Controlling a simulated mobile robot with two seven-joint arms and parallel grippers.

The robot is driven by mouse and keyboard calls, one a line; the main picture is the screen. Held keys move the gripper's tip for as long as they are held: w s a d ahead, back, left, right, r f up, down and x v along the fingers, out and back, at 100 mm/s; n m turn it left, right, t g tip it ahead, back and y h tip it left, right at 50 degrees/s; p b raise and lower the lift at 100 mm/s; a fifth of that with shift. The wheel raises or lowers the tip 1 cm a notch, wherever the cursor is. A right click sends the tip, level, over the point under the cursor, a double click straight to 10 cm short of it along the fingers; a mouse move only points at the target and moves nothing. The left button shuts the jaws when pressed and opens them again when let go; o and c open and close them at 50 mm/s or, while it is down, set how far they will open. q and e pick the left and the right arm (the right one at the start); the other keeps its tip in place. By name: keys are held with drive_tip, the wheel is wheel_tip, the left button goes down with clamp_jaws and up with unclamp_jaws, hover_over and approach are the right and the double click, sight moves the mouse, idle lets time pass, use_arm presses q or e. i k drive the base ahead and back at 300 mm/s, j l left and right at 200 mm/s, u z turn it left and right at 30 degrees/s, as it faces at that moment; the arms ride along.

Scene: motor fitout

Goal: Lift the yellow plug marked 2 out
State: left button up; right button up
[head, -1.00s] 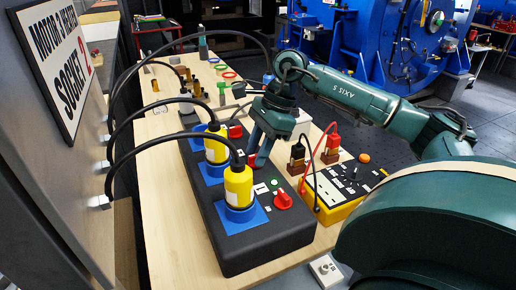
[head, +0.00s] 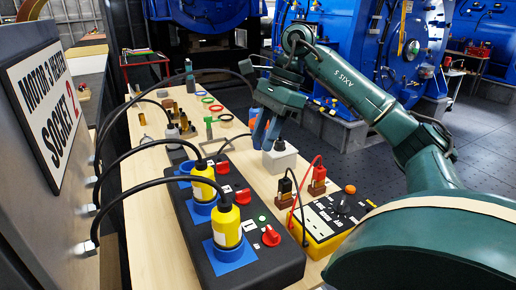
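Two yellow plugs stand upright in blue sockets on a long black socket box (head: 272,272): a near one (head: 227,228) and a middle one (head: 202,184). A black cable runs from the top of each to the wall. Any number on the plugs is too small to read. A third, farther blue socket (head: 187,167) is partly hidden. A red rotary switch sits beside each socket; the middle switch (head: 242,195) is in clear view. My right gripper (head: 266,143) hangs above the table beyond the box, apart from both plugs. Its fingers are close together, their gap unclear. My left gripper is out of view.
A yellow tester (head: 322,236) with black and red leads stands right of the box. A white block (head: 280,157) is close behind my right gripper's fingertips. A grey wall panel with a "SOCKET 2" sign (head: 52,108) bounds the left. Cables arch over the box.

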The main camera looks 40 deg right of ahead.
sight(202, 194)
drive_tip(key=k, duration=1.5)
